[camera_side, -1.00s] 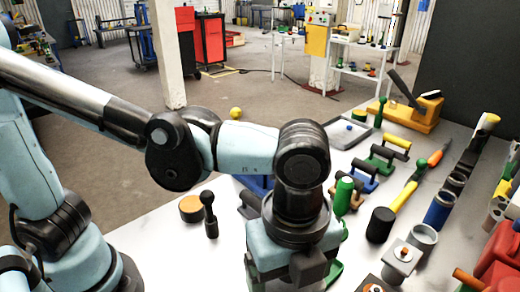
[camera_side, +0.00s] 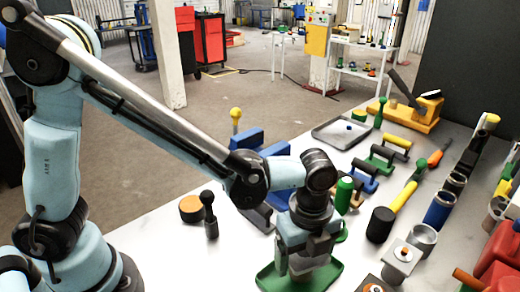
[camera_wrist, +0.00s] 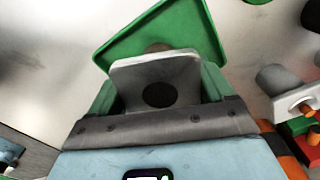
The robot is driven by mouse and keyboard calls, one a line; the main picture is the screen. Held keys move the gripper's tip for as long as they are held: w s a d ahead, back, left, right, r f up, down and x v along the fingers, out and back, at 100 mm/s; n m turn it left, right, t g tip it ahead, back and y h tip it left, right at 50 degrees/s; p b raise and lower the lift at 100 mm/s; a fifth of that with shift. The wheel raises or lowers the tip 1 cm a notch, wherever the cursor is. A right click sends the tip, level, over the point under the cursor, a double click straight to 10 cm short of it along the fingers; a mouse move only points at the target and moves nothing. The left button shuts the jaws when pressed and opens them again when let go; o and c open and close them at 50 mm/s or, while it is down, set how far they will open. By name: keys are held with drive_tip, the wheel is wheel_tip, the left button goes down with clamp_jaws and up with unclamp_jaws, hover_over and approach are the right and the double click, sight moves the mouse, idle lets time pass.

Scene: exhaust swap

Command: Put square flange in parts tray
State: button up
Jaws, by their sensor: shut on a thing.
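My gripper (camera_side: 304,262) is shut on the square flange, a grey plate with a round dark hole. The square flange (camera_wrist: 135,75) stands between the two green-sided jaws in the wrist view. A shallow green tray (camera_wrist: 195,28) lies just beyond and below the held flange; in the side view it shows beneath my gripper (camera_side: 268,280). A small brownish round part (camera_wrist: 158,47) shows behind the flange's top edge. The gap between flange and tray cannot be told. In the side view my gripper mostly hides the flange.
A grey tray (camera_side: 330,134) with a small blue item lies farther back. A blue vise-like block (camera_side: 246,140) stands behind my arm. Grey square parts (camera_side: 401,262), a black cylinder (camera_side: 380,225) and red containers (camera_side: 500,260) are to the right. Bare table lies left of the green tray.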

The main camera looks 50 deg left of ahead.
drive_tip(key=shift+f, duration=0.55)
drive_tip(key=shift+f, duration=0.1)
drive_tip(key=o, duration=1.3)
wheel_tip(320, 180, up, 12)
drive_tip(key=shift+r, duration=0.1)
drive_tip(key=s+a+n+t, duration=0.1)
drive_tip(key=a+n+t, duration=0.2)
drive_tip(key=a+n, duration=0.7)
drive_tip(key=s+a+f+n+t, duration=0.1)
drive_tip(key=a+n+t, duration=0.3)
drive_tip(key=a+n, duration=0.7)
drive_tip(key=shift+s+n, duration=0.25)
drive_tip(key=shift+n, duration=0.45)
